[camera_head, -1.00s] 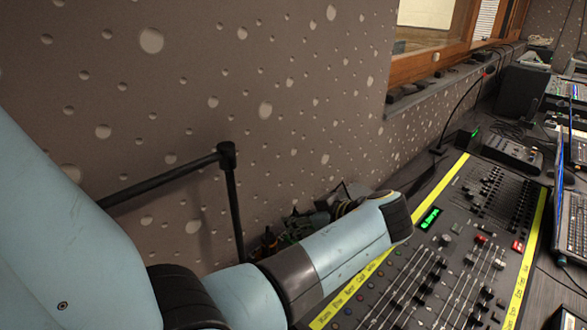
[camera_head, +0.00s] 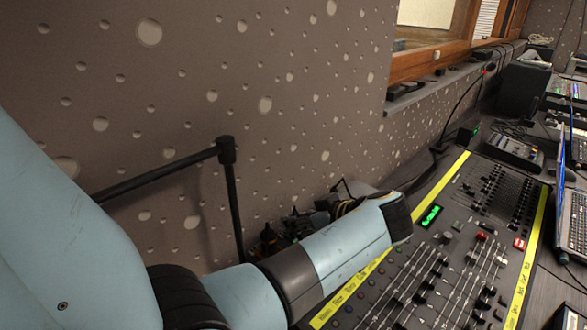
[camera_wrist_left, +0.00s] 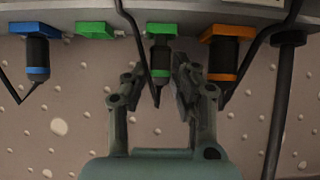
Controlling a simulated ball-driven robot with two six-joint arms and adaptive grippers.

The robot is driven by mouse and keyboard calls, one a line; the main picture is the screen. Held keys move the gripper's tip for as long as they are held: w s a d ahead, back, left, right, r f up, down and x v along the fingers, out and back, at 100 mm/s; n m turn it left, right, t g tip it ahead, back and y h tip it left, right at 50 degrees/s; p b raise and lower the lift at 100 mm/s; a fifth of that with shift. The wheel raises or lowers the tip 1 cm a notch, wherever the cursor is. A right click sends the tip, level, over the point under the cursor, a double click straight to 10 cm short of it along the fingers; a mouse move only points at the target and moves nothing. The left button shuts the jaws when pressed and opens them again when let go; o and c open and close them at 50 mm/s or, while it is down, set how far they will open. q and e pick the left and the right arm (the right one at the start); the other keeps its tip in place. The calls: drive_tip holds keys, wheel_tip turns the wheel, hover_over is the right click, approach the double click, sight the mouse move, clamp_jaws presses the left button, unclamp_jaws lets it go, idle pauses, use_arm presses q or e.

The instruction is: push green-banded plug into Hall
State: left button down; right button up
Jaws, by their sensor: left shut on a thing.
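The plug points up at a green socket piece (camera_wrist_left: 161,29) on the panel's underside. Its top meets or nearly meets that piece; I cannot tell how deep it sits. A second green socket piece (camera_wrist_left: 95,30) to the left is empty. No label reads Hall clearly here. In the head view, my arm hides most of the plug area. My right gripper is not in view.
A blue plug (camera_wrist_left: 38,54) and an orange plug (camera_wrist_left: 222,58) sit either side, with cables hanging close to my fingers. In the head view, the fader console (camera_head: 440,265) lies right of my arm, beside the dotted wall (camera_head: 130,90).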

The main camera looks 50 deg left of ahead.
use_arm(q)
drive_tip(key=shift+f+b, duration=0.45)
drive_tip(key=shift+f, duration=0.05)
idle(0.8)
drive_tip(key=c, duration=1)
unclamp_jaws()
drive_tip(key=shift+c, duration=1.2)
